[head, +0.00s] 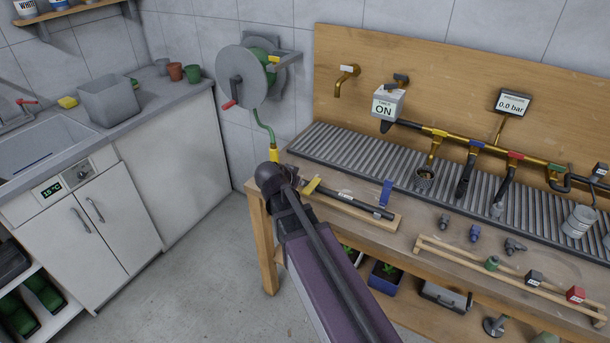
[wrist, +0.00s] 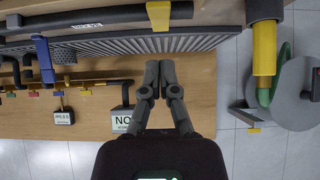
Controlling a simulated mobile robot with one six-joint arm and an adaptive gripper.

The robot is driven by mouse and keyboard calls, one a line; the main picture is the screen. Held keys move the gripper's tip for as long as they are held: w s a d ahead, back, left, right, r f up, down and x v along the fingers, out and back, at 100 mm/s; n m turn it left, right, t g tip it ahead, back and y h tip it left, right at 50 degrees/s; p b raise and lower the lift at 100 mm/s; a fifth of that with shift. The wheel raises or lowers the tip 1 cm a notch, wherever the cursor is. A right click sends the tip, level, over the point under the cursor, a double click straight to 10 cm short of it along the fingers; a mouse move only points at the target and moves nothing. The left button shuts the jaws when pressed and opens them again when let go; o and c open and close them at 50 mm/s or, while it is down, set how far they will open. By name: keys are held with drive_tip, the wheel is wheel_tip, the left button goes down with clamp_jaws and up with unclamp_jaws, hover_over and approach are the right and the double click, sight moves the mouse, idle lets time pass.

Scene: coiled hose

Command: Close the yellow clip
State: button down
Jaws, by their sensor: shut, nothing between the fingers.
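The yellow clip (head: 312,187) sits at the left end of a black pipe (head: 350,203) on the bench, just right of my arm. Its flap sticks up at a slant from the pipe. In the wrist view the yellow clip (wrist: 158,14) crosses the pipe at the top edge and is partly cut off. My gripper (wrist: 160,66) is shut and empty, its fingertips together below the clip in that picture and apart from it.
A blue clip (head: 386,193) stands upright on the same pipe. The green hose with a yellow end (head: 273,154) hangs from the reel (head: 243,77) close to my arm. A ribbed drain tray (head: 345,150) and brass pipework lie behind. Small fittings (head: 474,233) sit to the right.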

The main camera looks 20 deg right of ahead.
drive_tip(key=shift+s+a+r+p, duration=0.25)
drive_tip(key=shift+s+a+r, duration=0.05)
drive_tip(key=shift+s+a, duration=0.5)
drive_tip(key=shift+s+a+r+p, duration=0.25)
drive_tip(key=shift+s+a, duration=0.4)
drive_tip(key=shift+a, duration=0.2)
drive_tip(key=s+f+n+g+y+p, duration=0.2)
drive_tip(key=s+n+g+y, duration=0.4)
drive_tip(key=s+n, duration=0.3)
drive_tip(key=s+f+y, duration=0.1)
drive_tip(key=s, duration=0.3)
drive_tip(key=shift+s+a+n+p, duration=0.3)
drive_tip(key=shift+s+a+p, duration=0.05)
drive_tip(key=shift+p, duration=0.05)
